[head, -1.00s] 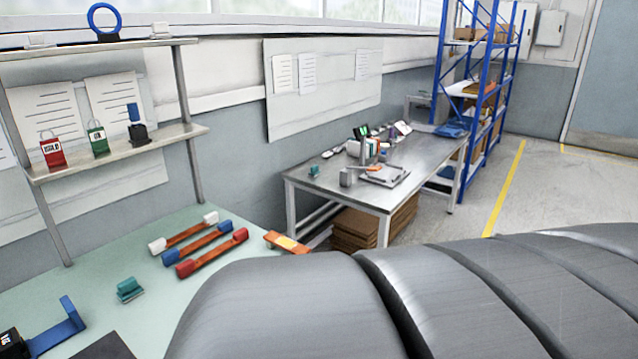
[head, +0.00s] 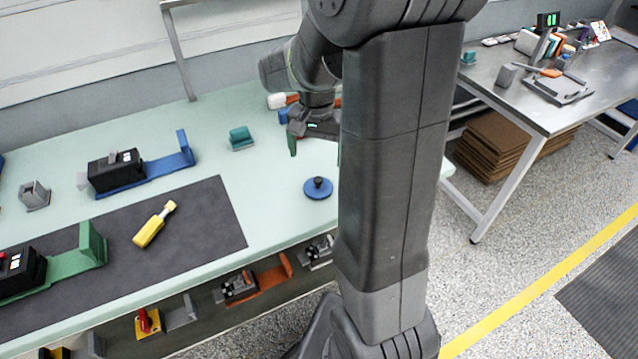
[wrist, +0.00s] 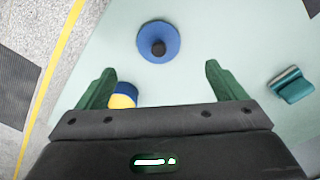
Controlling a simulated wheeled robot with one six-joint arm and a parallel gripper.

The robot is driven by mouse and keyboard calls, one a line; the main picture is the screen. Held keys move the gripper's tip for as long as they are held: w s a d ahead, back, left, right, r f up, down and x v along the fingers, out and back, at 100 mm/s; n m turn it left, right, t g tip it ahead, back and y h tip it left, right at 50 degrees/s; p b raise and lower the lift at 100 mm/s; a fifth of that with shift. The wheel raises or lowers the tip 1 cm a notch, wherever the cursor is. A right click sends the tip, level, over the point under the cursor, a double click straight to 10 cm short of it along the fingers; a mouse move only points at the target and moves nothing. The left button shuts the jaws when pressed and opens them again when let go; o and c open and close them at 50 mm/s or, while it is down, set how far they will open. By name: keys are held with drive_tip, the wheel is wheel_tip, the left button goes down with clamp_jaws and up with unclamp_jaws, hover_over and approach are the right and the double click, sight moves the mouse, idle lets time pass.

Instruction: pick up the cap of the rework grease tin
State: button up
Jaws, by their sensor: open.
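A round blue cap with a black knob (head: 318,188) lies on the pale green bench top. It also shows in the wrist view (wrist: 158,42), ahead of the fingertips and between their lines. My gripper (head: 315,148) is open and empty above the bench, with its green fingers apart and not touching the cap. In the wrist view, the gripper (wrist: 160,75) has a small blue and yellow round object (wrist: 123,95) beside its left finger, partly hidden by the gripper body. I cannot tell whether this is the grease tin; in the head view it is not seen.
A teal block (head: 241,138) sits on the bench left of my gripper. A dark mat (head: 200,220) with a yellow tool (head: 154,225) lies further left. Black devices on blue (head: 120,170) and green (head: 60,270) brackets stand there. Bench around the cap is clear.

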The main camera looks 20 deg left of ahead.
sight(318, 179)
drive_tip(key=f, duration=1)
drive_tip(key=shift+w+d, duration=0.1)
drive_tip(key=shift+w, duration=0.1)
drive_tip(key=shift+r, duration=0.1)
drive_tip(key=shift+c, duration=0.2)
drive_tip(key=c, duration=1)
